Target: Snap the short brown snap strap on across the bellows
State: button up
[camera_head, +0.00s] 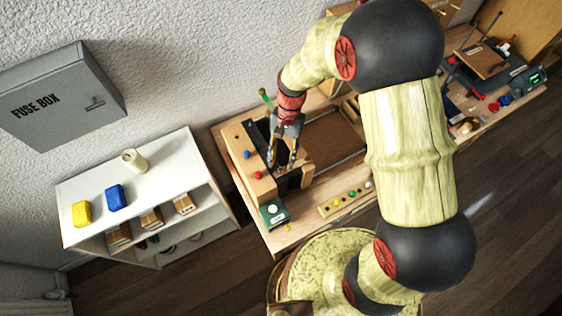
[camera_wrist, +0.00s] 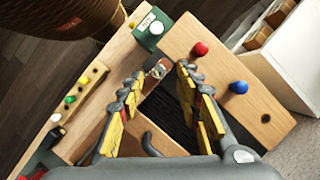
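My gripper (camera_head: 283,150) points down over the wooden unit at the left end of the bench. In the wrist view its yellow-padded fingers (camera_wrist: 160,73) are apart, with no strap visibly held between them. Black pleated material, which looks like the bellows (camera_wrist: 178,118), lies below and between the fingers, beside a wooden board (camera_wrist: 228,85) with a red and a blue knob.
A green box (camera_wrist: 152,30) with a white button stands close to the fingertips. A strip of coloured knobs (camera_head: 347,202) lies along the front edge. A white shelf (camera_head: 140,190) stands left of the bench, below a fuse box (camera_head: 60,95). Tools crowd the bench's far right.

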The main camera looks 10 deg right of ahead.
jog(key=v, duration=1)
jog(key=shift+w, duration=0.1)
jog(key=s+d+r+n+t+h+b, duration=0.1)
jog(key=s+d+n+t+b, duration=0.3)
jog(key=s+d+t+b, duration=0.5)
jog(key=s+d+r+b, duration=0.1)
jog(key=s+d+b, duration=0.2)
jog(key=s+b, duration=0.4)
jog(key=shift+d+r+n+t+h+b, duration=0.2)
jog(key=shift+d+n+t+h+b, duration=0.15)
jog(key=shift+b, duration=0.85)
